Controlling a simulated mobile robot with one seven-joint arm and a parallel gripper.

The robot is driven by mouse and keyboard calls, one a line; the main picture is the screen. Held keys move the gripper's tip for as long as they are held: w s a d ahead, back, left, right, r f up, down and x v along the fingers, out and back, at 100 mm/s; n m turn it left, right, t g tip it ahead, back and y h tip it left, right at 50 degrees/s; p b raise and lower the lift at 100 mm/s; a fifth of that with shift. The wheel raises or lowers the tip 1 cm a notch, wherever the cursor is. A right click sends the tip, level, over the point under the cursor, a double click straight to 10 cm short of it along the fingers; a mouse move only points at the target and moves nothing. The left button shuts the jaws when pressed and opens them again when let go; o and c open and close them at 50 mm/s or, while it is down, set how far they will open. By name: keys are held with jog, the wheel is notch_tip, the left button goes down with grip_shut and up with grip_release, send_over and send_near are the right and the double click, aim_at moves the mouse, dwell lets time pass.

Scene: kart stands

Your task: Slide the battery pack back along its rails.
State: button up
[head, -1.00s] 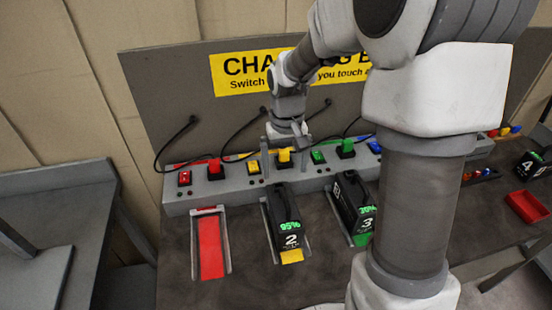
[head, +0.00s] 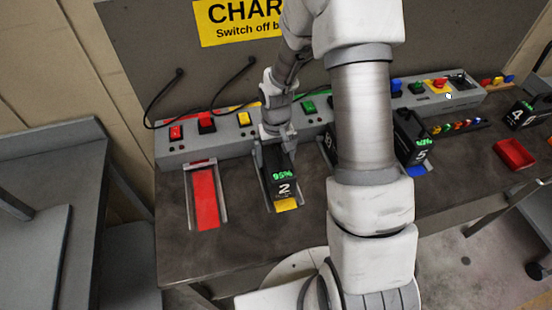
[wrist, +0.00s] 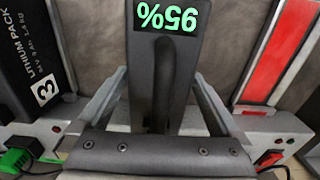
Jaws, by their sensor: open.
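The black battery pack marked 2 (head: 283,188) stands in a rail tray with a yellow strip (head: 287,205) showing at its front. Its green display reads 95%. In the wrist view the pack (wrist: 183,70) fills the middle, with its dark handle bar toward me. My gripper (head: 280,150) is over the back end of the pack, close to the charger bench. Its fingers (wrist: 160,82) are open, one on each side of the handle. I cannot tell whether either finger touches it. The yellow plug behind the pack is hidden by my gripper.
An empty rail tray with a red strip (head: 205,197) lies to the left. Pack 3 (wrist: 35,55) stands in the neighbouring tray, mostly behind my arm in the head view. The charger strip (head: 190,150) runs behind.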

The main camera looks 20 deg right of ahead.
aim_at(280, 173)
jog(key=shift+f, duration=0.8)
grip_shut()
jog(key=shift+s, duration=0.15)
jog(key=shift+s+b, duration=0.35)
jog(key=shift+s, duration=1.8)
grip_release()
